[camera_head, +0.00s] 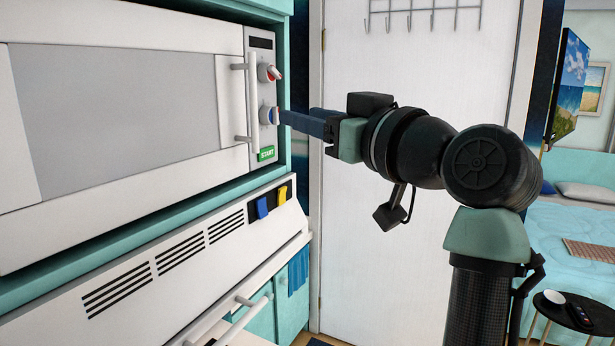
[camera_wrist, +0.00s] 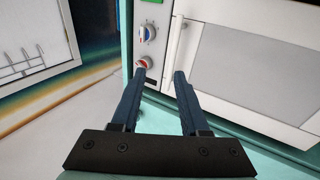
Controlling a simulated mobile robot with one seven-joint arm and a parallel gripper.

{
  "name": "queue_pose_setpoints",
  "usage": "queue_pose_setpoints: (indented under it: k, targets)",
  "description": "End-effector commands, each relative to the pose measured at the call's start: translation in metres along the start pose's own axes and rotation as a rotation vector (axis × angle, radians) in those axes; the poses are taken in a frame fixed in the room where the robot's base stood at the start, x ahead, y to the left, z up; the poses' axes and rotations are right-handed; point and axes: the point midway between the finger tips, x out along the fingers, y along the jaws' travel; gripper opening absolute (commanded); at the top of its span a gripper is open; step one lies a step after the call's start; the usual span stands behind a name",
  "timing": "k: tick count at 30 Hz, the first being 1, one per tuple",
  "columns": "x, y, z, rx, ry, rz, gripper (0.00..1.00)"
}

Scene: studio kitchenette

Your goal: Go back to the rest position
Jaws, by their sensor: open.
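My gripper (camera_head: 285,118) is stretched out to the left toward the control panel of the white microwave (camera_head: 120,110). In the wrist view its two blue fingers (camera_wrist: 160,73) are apart with nothing between them. The upper knob (camera_head: 268,72) and lower knob (camera_head: 268,115) are on the panel. In the head view the fingertips are close to the lower knob; I cannot tell whether they touch it. The wrist view looks upside down and shows the red-marked knob (camera_wrist: 143,62) by the left fingertip and the blue-marked knob (camera_wrist: 147,33) above it.
The microwave's vertical handle (camera_head: 252,100) and green START button (camera_head: 266,154) are close to the fingers. A vented white panel (camera_head: 160,262) runs below. A white door (camera_head: 410,240) with hooks (camera_head: 420,18) stands behind the arm. A bed (camera_head: 575,235) and round black table (camera_head: 562,312) are at right.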

Motion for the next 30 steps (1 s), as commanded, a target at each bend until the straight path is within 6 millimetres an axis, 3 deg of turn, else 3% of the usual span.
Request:
queue_pose_setpoints:
  k: [4,8,18,21,25,30]
  targets:
    - [-0.006,-0.016,0.004,-0.044,0.106,0.164,0.45]
    - [-0.028,-0.033,-0.006,-0.089,0.231,0.296,0.45]
    - [-0.127,-0.102,-0.046,-0.208,0.604,0.528,0.45]
    - [-0.148,-0.115,-0.053,-0.229,0.67,0.557,0.45]
    - [-0.162,-0.123,-0.058,-0.243,0.709,0.574,0.45]
    - [-0.163,-0.124,-0.059,-0.244,0.713,0.576,0.45]
